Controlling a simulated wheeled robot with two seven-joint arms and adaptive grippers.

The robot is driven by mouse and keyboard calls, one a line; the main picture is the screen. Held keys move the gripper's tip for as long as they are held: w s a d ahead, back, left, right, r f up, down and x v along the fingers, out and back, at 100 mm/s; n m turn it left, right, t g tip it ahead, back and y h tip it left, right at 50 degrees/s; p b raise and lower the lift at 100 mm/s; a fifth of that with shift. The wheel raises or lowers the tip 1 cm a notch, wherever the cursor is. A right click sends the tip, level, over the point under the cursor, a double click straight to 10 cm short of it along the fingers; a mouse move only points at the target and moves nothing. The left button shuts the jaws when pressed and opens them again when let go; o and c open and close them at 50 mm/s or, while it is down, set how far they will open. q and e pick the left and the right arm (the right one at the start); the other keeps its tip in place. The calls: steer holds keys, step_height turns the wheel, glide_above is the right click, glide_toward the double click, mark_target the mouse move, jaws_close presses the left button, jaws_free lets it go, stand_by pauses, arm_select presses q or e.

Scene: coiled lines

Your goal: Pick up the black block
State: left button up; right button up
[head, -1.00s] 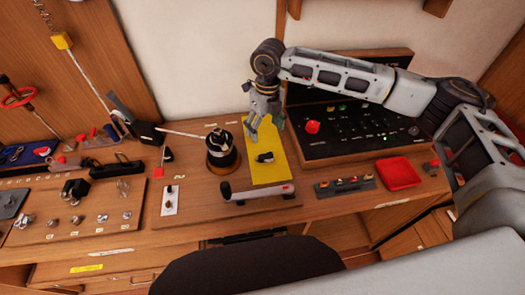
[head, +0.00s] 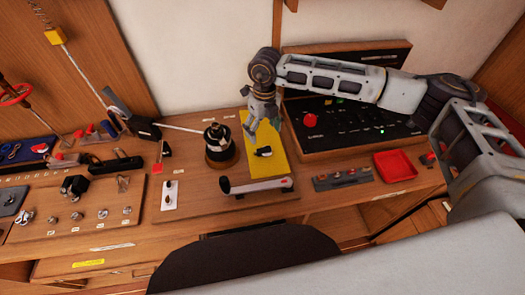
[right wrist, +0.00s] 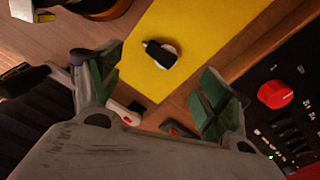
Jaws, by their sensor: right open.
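A small black block-like piece (head: 263,151) with a pale round part lies on a yellow plate (head: 291,173) on the workbench. It also shows in the right wrist view (right wrist: 160,53), in front of my fingers and toward the top. I cannot tell whether it is loose or fixed. My right gripper (head: 262,127) hangs above the yellow plate, just behind the black piece. In the right wrist view its green-padded fingers (right wrist: 160,85) are spread wide with nothing between them. My left gripper is not in view.
A black drum (head: 220,147) on a round wooden base stands left of the plate. A black panel with a red knob (head: 310,120) is to the right. A white handle (head: 258,187) lies in front, and a red tray (head: 396,167) sits further right.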

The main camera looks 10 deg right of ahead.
glide_above(264, 149)
steer(key=shift+a+f+p, duration=0.2)
steer(key=shift+f+p, duration=0.1)
steer(key=shift+f, duration=1.95)
steer(key=shift+s+d+f+p, duration=0.1)
steer(key=shift+d+f+p, duration=0.1)
steer(key=shift+f+p, duration=0.7)
steer(key=shift+f, duration=1.7)
steer(key=c, duration=1.5)
